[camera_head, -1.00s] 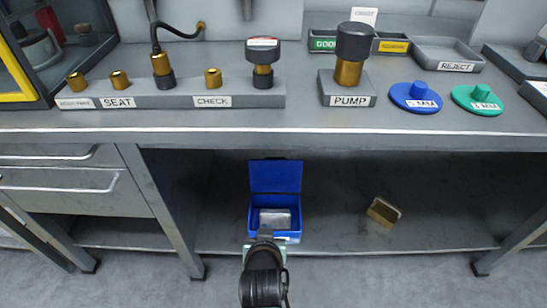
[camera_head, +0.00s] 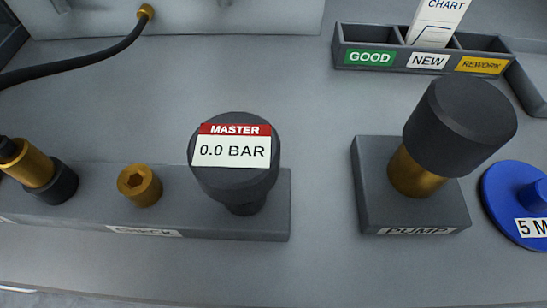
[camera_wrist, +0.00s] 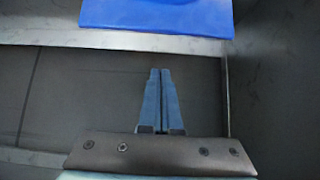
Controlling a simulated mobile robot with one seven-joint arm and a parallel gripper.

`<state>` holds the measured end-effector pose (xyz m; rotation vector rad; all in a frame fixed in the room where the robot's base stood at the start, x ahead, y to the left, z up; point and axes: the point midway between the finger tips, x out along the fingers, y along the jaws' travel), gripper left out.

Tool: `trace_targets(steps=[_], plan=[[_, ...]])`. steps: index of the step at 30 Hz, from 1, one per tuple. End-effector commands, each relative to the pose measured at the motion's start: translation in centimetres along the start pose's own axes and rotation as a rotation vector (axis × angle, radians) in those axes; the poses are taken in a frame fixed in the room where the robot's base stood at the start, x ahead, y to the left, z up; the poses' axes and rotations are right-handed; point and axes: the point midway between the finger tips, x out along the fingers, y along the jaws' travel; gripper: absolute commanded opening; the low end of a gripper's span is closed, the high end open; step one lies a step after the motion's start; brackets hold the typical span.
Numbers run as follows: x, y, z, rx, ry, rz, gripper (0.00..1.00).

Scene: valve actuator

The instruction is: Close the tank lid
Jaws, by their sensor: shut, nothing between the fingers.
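A flat blue surface (camera_wrist: 155,15) shows at the top edge of the wrist view. It looks like part of the blue box or its lid, but I cannot tell which part.
A pale metal edge (camera_wrist: 110,40) crosses the wrist view just below the blue surface. On the bench top are the master gauge (camera_head: 240,165), the pump block (camera_head: 412,195) with its dark-topped fitting, a blue disc (camera_head: 500,215) and a sorting tray (camera_head: 347,60).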

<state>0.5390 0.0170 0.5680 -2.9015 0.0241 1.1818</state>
Motion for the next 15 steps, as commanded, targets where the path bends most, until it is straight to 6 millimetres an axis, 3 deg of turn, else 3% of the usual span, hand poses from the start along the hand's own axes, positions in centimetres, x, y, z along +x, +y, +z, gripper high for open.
trace_targets(steps=[5, 15], plan=[[1.3, 0.0, 0.1, 0.001, 0.0, 0.0, 0.0], [7.6, 0.0, 0.2, 0.002, 0.001, 0.0, 0.0]])
